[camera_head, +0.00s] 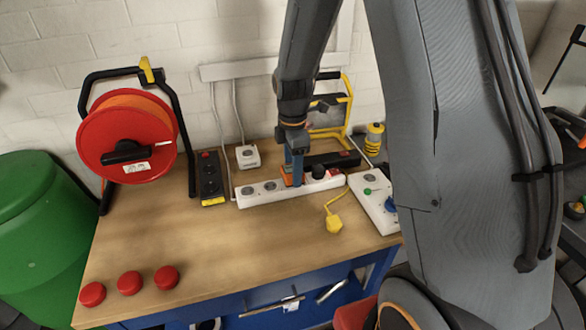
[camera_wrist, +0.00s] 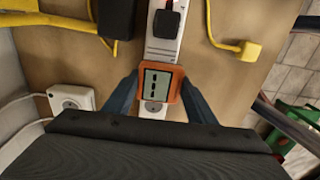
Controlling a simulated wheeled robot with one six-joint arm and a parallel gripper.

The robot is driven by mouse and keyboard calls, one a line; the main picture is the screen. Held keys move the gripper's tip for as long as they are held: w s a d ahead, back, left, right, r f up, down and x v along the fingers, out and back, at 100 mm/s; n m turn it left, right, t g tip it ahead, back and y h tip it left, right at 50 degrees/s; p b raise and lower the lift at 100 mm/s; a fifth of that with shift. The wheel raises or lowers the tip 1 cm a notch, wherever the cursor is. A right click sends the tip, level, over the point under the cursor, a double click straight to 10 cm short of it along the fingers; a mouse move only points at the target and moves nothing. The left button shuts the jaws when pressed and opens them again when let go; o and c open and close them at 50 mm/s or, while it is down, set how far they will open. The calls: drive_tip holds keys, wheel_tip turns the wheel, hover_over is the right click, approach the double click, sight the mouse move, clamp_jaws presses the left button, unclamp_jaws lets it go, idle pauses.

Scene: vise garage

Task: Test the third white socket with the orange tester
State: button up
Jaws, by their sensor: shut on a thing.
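The orange tester (camera_head: 287,180) has a grey display with dark bars, which shows in the wrist view (camera_wrist: 157,82). My gripper (camera_head: 294,176) is shut on it, with one blue finger on each side in the wrist view (camera_wrist: 161,95). The tester is at the white power strip (camera_head: 255,192), just right of two uncovered sockets in the head view. A black plug (camera_head: 318,172) sits in the strip further right. In the wrist view, part of a socket (camera_wrist: 153,108) shows below the tester. I cannot tell whether the tester's pins are inside a socket.
A black strip (camera_head: 210,180) and a white socket box (camera_head: 247,157) stand to the left. A white panel with coloured plugs (camera_head: 372,203) is at the right. A yellow plug (camera_head: 334,224) lies in front. The bench's front middle is clear, with red caps (camera_head: 130,283) at front left.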

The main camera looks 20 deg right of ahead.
drive_tip(key=shift+f, duration=0.6)
drive_tip(key=o, duration=1.6)
drive_tip(key=shift+r, duration=0.1)
drive_tip(key=shift+r+b, duration=1.25)
drive_tip(key=shift+r, duration=2.6)
drive_tip(key=s+f+m+t+b, duration=0.1)
drive_tip(key=s+f+m, duration=0.1)
drive_tip(key=s+m, duration=1.4)
drive_tip(key=shift+s+f+m, duration=0.15)
drive_tip(key=shift+s+m, duration=0.2)
drive_tip(key=shift+m, duration=0.65)
